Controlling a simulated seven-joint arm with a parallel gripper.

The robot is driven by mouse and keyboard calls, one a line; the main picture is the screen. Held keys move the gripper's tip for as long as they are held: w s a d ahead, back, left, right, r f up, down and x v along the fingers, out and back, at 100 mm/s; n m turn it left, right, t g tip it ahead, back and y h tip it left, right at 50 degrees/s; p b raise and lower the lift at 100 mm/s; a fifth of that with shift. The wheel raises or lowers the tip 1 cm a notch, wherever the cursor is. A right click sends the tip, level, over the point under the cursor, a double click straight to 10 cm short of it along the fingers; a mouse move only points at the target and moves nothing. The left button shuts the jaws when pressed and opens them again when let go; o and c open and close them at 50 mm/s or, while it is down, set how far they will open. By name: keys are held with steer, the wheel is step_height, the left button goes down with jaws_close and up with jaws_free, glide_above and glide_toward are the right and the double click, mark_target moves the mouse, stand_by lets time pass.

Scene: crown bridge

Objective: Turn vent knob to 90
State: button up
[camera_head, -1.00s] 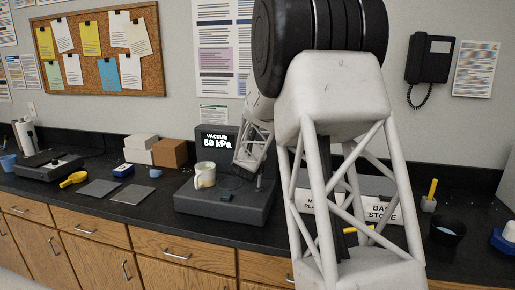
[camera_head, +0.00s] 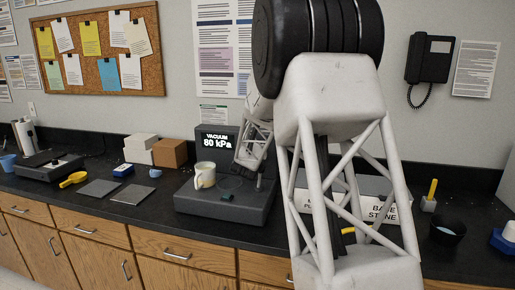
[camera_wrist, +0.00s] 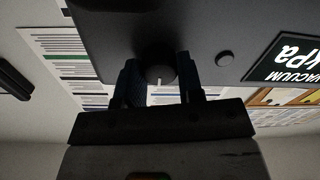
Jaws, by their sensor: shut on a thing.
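The vent knob (camera_wrist: 160,68) is a small dark round knob on a dark grey panel, with a pale pointer mark on its edge. My gripper (camera_wrist: 161,84) has its two dark blue fingers on either side of the knob in the wrist view, shut on it. The vacuum display shows white text in the wrist view (camera_wrist: 292,58). It reads "VACUUM 80 kPa" in the head view (camera_head: 216,142). My arm hides the knob in the head view. No angle scale is legible.
A white mug (camera_head: 204,175) stands on the grey unit (camera_head: 215,207) with a small dark block beside it. A small round button (camera_wrist: 224,59) sits beside the knob. White and brown boxes (camera_head: 169,152) are to the left. A black cup (camera_head: 447,229) is at the right.

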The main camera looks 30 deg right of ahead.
steer(key=shift+m, duration=0.4)
steer(key=m, duration=1.7)
steer(key=shift+s+d+f+m+h, duration=0.2)
steer(key=shift+m+h, duration=0.1)
steer(key=shift+h, duration=0.1)
steer(key=o, duration=0.9)
steer(key=shift+s+a, duration=0.1)
steer(key=shift+a, duration=0.1)
steer(key=shift+v, duration=3.7)
